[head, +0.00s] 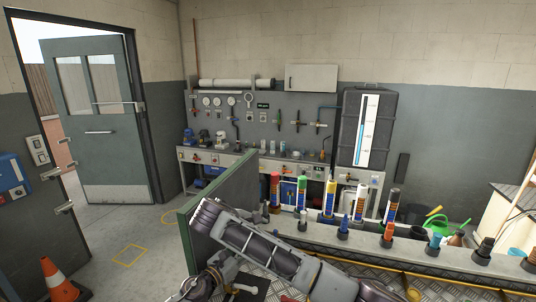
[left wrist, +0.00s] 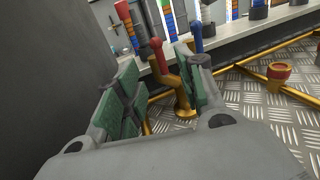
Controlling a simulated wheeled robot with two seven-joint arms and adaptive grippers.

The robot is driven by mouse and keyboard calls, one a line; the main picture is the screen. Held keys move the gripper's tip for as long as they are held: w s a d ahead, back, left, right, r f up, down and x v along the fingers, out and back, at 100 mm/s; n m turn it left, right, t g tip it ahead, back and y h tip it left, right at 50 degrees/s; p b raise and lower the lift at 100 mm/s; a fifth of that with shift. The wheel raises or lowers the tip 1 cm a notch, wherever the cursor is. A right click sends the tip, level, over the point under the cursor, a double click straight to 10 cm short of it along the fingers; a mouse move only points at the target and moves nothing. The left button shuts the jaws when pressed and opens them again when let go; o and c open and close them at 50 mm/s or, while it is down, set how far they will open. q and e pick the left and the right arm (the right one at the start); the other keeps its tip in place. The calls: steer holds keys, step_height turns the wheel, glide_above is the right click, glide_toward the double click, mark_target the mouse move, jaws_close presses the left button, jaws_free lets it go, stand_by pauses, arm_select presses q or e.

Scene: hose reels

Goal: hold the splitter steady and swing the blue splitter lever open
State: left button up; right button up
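The brass splitter (left wrist: 182,90) stands on the diamond-plate deck in the left wrist view. Its red lever (left wrist: 158,58) points up, its top leaning left. The blue lever (left wrist: 197,40) stands roughly upright, its lower part hidden behind my right-hand finger. My left gripper (left wrist: 158,70) is open, its green-padded fingers on either side of the splitter's upper part. I see a gap at the red lever and cannot tell whether the other finger touches the brass. In the head view my arm covers much of this area. My right gripper is not in view.
A brass pipe (head: 460,284) runs along the deck, with a red-topped fitting (left wrist: 278,74) to the right. Several coloured tubes, including a yellow one (head: 329,198), stand along the ledge behind. A green panel (head: 225,205) rises at the left. An orange cone (head: 56,280) stands on the floor.

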arm_select(q)
steer(key=v, duration=0.6)
steer(key=shift+s+a, duration=0.15)
steer(key=shift+s, duration=0.15)
steer(key=shift+s+a, duration=0.15)
steer(key=shift+s, duration=0.05)
stand_by(0.5)
